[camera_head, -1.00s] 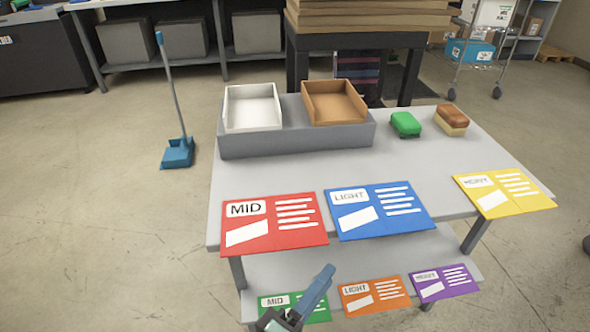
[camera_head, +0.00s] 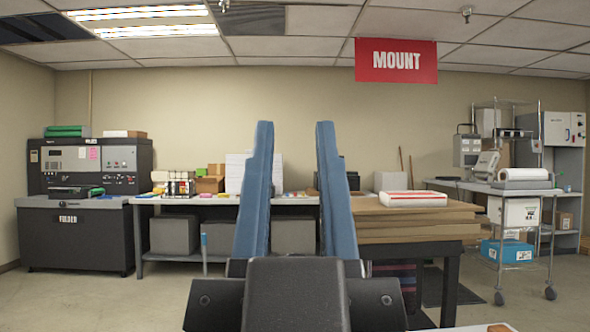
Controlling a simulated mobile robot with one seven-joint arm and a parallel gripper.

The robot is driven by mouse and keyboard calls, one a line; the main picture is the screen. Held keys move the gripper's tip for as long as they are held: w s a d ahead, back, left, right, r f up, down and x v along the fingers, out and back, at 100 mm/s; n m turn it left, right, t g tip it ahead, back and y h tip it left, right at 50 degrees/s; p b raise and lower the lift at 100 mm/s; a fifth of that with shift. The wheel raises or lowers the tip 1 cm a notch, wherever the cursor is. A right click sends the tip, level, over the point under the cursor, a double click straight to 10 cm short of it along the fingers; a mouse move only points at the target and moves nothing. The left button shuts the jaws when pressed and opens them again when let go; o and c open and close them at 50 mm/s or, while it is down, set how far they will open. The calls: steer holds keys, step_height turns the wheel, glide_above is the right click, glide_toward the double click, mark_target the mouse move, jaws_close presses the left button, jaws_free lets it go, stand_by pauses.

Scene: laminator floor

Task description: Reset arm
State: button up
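My gripper (camera_head: 294,128) stands upright in the middle of the view, close to the camera. Its two long blue fingers point up and are spread apart, with nothing between them. The dark wrist body shows below the fingers at the bottom edge. A corner of the near table (camera_head: 455,329) shows at the bottom right; the rest of it, and the cards and trays on it, are out of view.
A folder machine (camera_head: 82,240) stands at the far left. A long grey workbench (camera_head: 170,199) runs along the back wall. A table stacked with brown boards (camera_head: 415,222) stands right of my gripper, under a red MOUNT sign (camera_head: 396,61). A wire cart (camera_head: 520,230) stands farther right.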

step_height(320, 180, up, 20)
steer(key=p, duration=2)
steer(key=shift+w+f, duration=0.1)
steer(key=shift+f, duration=0.05)
steer(key=shift+a, duration=0.15)
